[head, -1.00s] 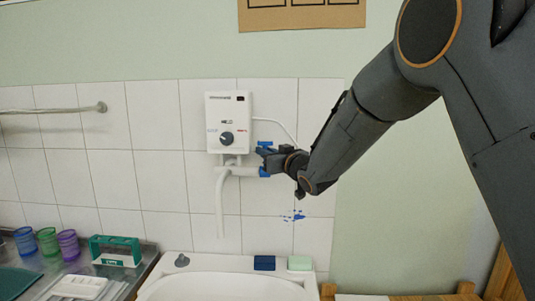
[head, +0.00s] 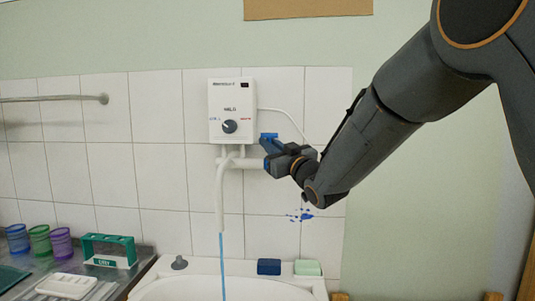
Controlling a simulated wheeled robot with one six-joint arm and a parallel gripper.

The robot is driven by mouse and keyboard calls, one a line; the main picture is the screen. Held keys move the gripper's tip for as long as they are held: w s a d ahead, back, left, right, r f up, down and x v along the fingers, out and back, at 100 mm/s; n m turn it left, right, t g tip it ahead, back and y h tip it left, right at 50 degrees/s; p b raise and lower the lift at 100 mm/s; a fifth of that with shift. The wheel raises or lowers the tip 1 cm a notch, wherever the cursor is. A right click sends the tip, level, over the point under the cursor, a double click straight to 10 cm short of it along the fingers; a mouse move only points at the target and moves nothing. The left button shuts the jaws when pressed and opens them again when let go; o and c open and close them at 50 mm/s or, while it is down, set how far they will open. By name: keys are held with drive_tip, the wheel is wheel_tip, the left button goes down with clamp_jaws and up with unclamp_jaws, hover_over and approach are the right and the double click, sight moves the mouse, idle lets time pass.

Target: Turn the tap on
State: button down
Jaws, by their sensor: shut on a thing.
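The tap (head: 240,162) is a white pipe fitting under a white wall-mounted water heater (head: 231,105). Its white spout (head: 220,198) curves down toward the sink (head: 220,288). A thin blue stream of water (head: 222,262) runs from the spout's end down into the sink. My gripper (head: 272,152) is at the right end of the tap, shut on its handle. Blue parts show around the gripper's tip, and the jaws largely hide the handle.
A dark blue block (head: 269,267) and a pale green block (head: 307,268) lie on the sink's back rim. A rail (head: 55,99) is on the wall.

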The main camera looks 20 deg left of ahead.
drive_tip(key=shift+s, duration=0.1)
idle(0.3)
drive_tip(key=c, duration=1.8)
unclamp_jaws()
drive_tip(key=shift+c, duration=0.2)
drive_tip(key=b+v, duration=0.2)
drive_tip(key=v, duration=0.5)
drive_tip(key=shift+s+d+f, duration=0.15)
drive_tip(key=shift+s+d, duration=0.05)
drive_tip(key=shift+d, duration=0.1)
